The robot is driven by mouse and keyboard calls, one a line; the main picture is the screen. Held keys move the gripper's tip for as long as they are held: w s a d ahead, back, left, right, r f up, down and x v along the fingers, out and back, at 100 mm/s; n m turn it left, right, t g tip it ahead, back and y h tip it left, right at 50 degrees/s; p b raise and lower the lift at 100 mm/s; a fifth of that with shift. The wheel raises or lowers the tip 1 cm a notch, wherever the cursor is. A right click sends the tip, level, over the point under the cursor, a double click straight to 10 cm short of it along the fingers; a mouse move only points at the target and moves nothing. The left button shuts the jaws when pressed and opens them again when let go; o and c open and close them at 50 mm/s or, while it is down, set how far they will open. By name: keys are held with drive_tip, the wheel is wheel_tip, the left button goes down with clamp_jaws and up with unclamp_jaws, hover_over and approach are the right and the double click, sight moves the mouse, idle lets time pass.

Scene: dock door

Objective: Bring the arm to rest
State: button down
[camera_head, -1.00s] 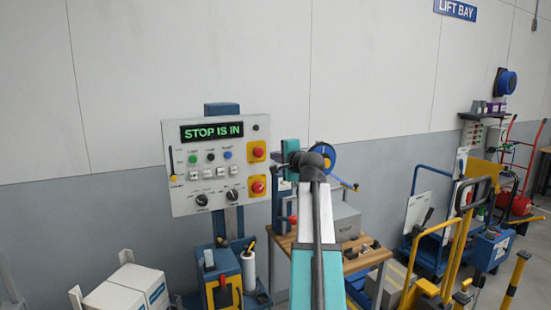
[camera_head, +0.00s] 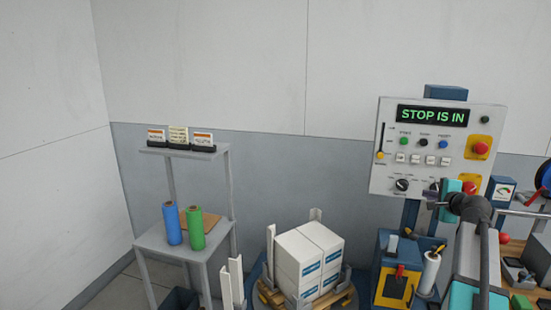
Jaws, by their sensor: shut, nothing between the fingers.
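My arm (camera_head: 471,252) rises from the lower right of the head view, white and teal with a dark wrist joint. My gripper (camera_head: 436,204) is at its far end, small and partly lost against the control panel (camera_head: 385,186). It looks shut and empty, in front of the panel's lower right part. I cannot tell whether it touches the panel. The panel's display (camera_head: 433,115) reads "STOP IS IN" in green.
White boxes (camera_head: 308,262) stand on a wooden pallet left of the panel. A grey shelf stand (camera_head: 185,240) holds a blue roll (camera_head: 172,223) and a green roll (camera_head: 195,227). A workbench (camera_head: 537,249) is right of the arm. Bare wall fills the upper left.

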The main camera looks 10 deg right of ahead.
drive_tip(key=w+a+f+n+g+y, duration=0.1)
drive_tip(key=w+a+f+g+y, duration=0.1)
drive_tip(key=a+f, duration=0.95)
drive_tip(key=w+a+f+n+g+y, duration=0.1)
drive_tip(key=a+f+n+g+y, duration=0.1)
drive_tip(key=a+f, duration=0.95)
drive_tip(key=s+a+f+n+g, duration=0.15)
drive_tip(key=s+a+f, duration=0.3)
drive_tip(key=f, duration=0.45)
drive_tip(key=s+a+f+n+g+y+b, duration=0.1)
drive_tip(key=s+a+f+g, duration=0.15)
drive_tip(key=a+f, duration=0.45)
drive_tip(key=s+a+f+n+g, duration=0.1)
drive_tip(key=s+a+f, duration=0.25)
drive_tip(key=f, duration=0.75)
drive_tip(key=s+a+f+n+g, duration=0.3)
drive_tip(key=s+a+f, duration=0.2)
drive_tip(key=s+f, duration=0.45)
drive_tip(key=s+a+f+n+g, duration=0.3)
drive_tip(key=s+a+f, duration=0.25)
drive_tip(key=s, duration=0.65)
drive_tip(key=s+d+f+n+g+h, duration=0.1)
drive_tip(key=s+n, duration=0.3)
drive_tip(key=s, duration=0.6)
drive_tip(key=s+d+f+n+g+h, duration=0.1)
drive_tip(key=s+d+n+g, duration=0.2)
drive_tip(key=s, duration=0.6)
drive_tip(key=shift+s+d+n+g+h+b, duration=0.25)
drive_tip(key=shift+s+n+g+h+b, duration=0.2)
drive_tip(key=shift+n, duration=0.3)
